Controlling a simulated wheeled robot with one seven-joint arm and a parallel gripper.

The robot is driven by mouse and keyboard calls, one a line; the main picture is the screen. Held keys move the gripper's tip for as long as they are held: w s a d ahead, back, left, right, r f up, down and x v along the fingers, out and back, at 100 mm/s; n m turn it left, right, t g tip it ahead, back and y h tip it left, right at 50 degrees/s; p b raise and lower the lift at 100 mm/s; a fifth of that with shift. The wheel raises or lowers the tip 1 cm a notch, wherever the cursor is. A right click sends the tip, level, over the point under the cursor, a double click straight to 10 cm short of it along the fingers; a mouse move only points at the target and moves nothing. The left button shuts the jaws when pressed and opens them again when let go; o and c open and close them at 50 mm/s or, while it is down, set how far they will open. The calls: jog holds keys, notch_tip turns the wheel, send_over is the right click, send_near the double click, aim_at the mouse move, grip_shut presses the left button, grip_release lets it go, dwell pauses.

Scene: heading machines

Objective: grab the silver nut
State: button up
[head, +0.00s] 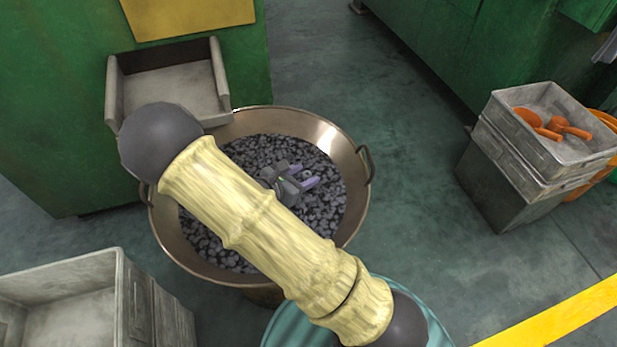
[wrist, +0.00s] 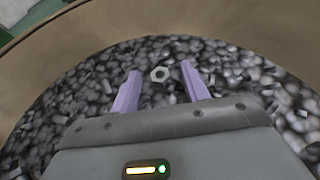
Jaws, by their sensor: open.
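A silver hex nut (wrist: 160,74) lies on top of the dark metal pieces in the wide pan, in the upper middle of the wrist view. My gripper (wrist: 158,80) is open, with its two purple fingers apart on either side of the nut in that view. I cannot tell how far above the nut the fingertips are. In the head view my gripper (head: 312,178) is over the pan's contents, partly behind my arm. I cannot make out the nut there.
The copper-coloured pan (head: 335,140) has a raised rim and side handles. A chute (head: 170,90) on a green machine overhangs its back left. A grey crate (head: 60,280) stands at front left. Stacked grey bins (head: 540,160) with orange scoops stand at right. The floor between is clear.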

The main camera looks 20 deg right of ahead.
jog(key=shift+a, duration=0.1)
dwell(0.3)
jog(key=shift+c, duration=1.1)
jog(key=shift+s+r, duration=0.1)
grip_shut()
notch_tip(320, 180, up, 10)
jog(key=p, duration=0.5)
jog(key=shift+r, duration=0.1)
